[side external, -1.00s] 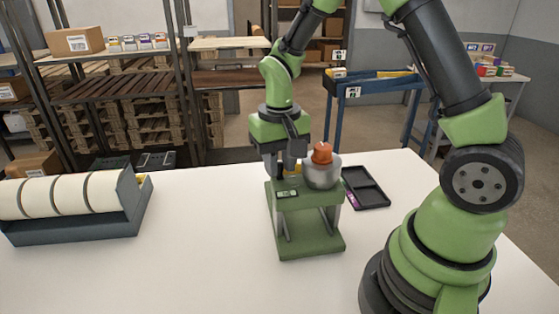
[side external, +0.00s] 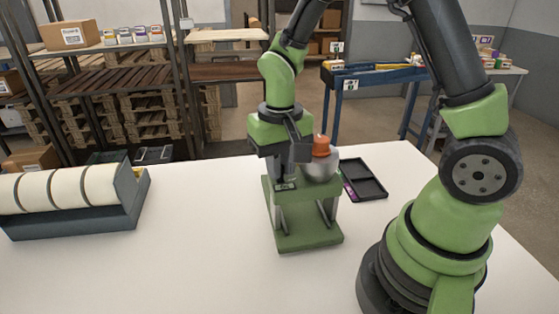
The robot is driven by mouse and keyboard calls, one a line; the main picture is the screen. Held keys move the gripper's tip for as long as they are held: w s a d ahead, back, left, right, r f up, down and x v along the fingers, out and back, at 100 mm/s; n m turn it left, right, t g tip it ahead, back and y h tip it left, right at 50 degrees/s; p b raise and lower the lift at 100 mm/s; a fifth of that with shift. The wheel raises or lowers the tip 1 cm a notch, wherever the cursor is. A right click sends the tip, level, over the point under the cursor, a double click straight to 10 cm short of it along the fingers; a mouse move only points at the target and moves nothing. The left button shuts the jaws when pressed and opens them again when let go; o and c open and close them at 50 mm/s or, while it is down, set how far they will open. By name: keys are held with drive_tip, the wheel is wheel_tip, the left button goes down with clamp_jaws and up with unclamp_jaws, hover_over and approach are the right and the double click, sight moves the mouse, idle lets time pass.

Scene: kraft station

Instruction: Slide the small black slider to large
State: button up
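A green machine (side external: 306,240) stands upright on the white table, with a small labelled panel (side external: 285,187) on the front of its raised top. A grey rounded bowl-like part with an orange knob (side external: 321,145) sits at the right of that top. My gripper (side external: 284,180) points down over the left part of the top, close to the panel. I cannot tell whether it touches the machine. The small black slider cannot be made out; it is too small or hidden by my gripper. The fingers are too small and dark to tell if they are open or shut.
A black tray (side external: 365,188) lies just behind and right of the machine. A dark holder (side external: 75,218) with several white rolls stands at the left. The table's (side external: 190,265) front and middle are clear. Shelves and a blue cart (side external: 372,76) stand beyond the table.

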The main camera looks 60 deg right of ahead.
drive_tip(key=shift+o, duration=0.5)
drive_tip(key=shift+r, duration=0.1)
wheel_tip(320, 180, up, 10)
drive_tip(key=shift+s, duration=0.1)
drive_tip(key=s+a+r+n+t+y, duration=0.2)
drive_tip(key=s+r+t, duration=0.5)
drive_tip(key=s, duration=0.4)
drive_tip(key=shift+s+a, duration=0.4)
drive_tip(key=shift+a, duration=0.05)
idle(0.5)
